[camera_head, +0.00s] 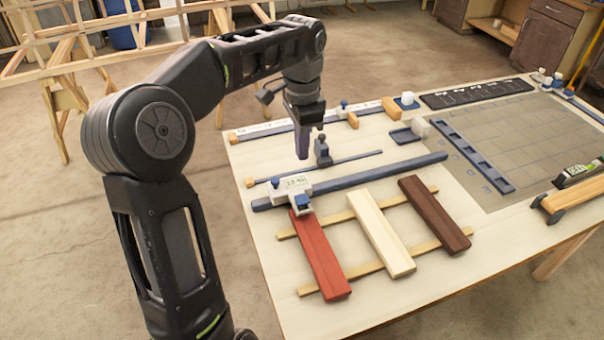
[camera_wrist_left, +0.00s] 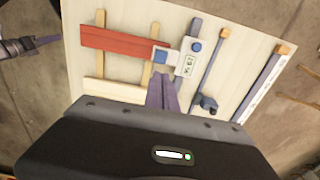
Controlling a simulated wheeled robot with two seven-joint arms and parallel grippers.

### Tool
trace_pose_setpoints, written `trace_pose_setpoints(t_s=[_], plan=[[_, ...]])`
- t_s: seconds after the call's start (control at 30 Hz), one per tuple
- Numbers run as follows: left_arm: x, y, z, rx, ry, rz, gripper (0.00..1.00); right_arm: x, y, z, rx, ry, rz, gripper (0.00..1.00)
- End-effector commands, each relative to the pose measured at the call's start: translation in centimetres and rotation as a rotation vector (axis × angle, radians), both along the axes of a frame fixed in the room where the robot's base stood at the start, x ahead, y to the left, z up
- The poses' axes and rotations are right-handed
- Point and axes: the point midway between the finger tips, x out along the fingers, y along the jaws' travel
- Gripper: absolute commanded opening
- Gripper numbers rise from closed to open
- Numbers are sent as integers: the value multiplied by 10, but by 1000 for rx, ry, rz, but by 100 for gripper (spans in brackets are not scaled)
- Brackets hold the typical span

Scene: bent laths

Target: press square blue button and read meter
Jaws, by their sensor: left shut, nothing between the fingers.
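A white meter (camera_head: 294,185) with a small green display sits on a long blue rail (camera_head: 370,178); its digits are too small to read surely. A round blue button (camera_head: 275,181) is on its one end, and a square blue part (camera_head: 302,201) is on a white block at its front. In the left wrist view the meter (camera_wrist_left: 188,65), round button (camera_wrist_left: 197,46) and square blue part (camera_wrist_left: 160,57) lie just beyond the fingertips. My left gripper (camera_head: 302,150) is shut and empty, pointing down above the table behind the meter. It also shows in the wrist view (camera_wrist_left: 161,85).
Red (camera_head: 318,255), cream (camera_head: 380,235) and dark brown (camera_head: 435,214) boards lie across two thin laths in front of the rail. A thinner rail with a dark slider (camera_head: 323,152) stands behind the meter. A dark gripper-like part (camera_wrist_left: 30,45) shows at the wrist view's left edge.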

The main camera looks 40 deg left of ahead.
Motion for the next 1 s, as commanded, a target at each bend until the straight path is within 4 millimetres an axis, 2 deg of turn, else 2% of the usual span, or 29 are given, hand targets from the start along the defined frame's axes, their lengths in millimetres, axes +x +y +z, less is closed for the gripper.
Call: trace_pose_setpoints(t_s=[0.17, 0.37, 0.43, 0.6, 0.8, 1.0], plan=[[0, 0, -19, -1, 2, 1, 0, 2, 1, -16, 3, -5, 1, 36], [-1, 1, -54, -1, 4, 2, 0, 5, 2, -40, 10, -15, 3, 36], [-1, 0, -60, -2, 5, 0, 0, 5, 2, -33, 11, -16, 4, 36], [-1, 0, -94, -2, 6, 0, 0, 4, 2, -28, 9, -14, 4, 36], [-1, 0, -125, -1, 3, 1, 0, 3, 2, -22, 7, -11, 3, 36], [0, 0, -137, -1, 1, 1, 0, 3, 2, -21, 7, -9, 2, 36]])
